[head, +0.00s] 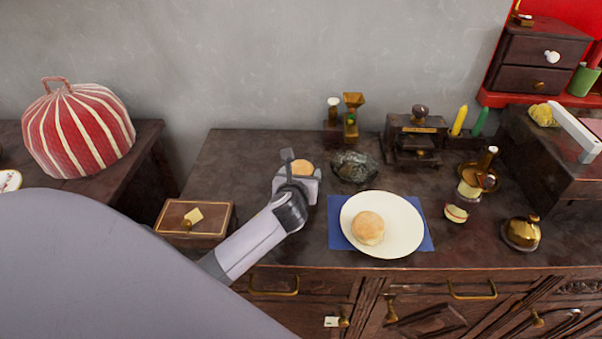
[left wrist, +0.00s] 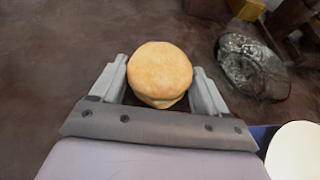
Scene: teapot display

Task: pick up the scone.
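A round golden scone (head: 303,168) is between the fingers of my left gripper (head: 301,173) in the head view. In the left wrist view the scone (left wrist: 160,74) fills the space between the two fingers of my left gripper (left wrist: 161,82), with no clear gap at either side. The gripper looks shut on it. The height above the tabletop is hard to judge. A second scone (head: 368,228) lies on a white plate (head: 405,222) to the right, apart from the gripper. My right gripper is not in view.
The plate rests on a blue napkin (head: 336,238). A dark lumpy stone-like object (head: 354,166) sits just right of the gripper. A wooden box (head: 180,219) stands at left. Bottles and a gold pot (head: 521,233) stand at right. The dark tabletop (head: 235,160) left of the gripper is clear.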

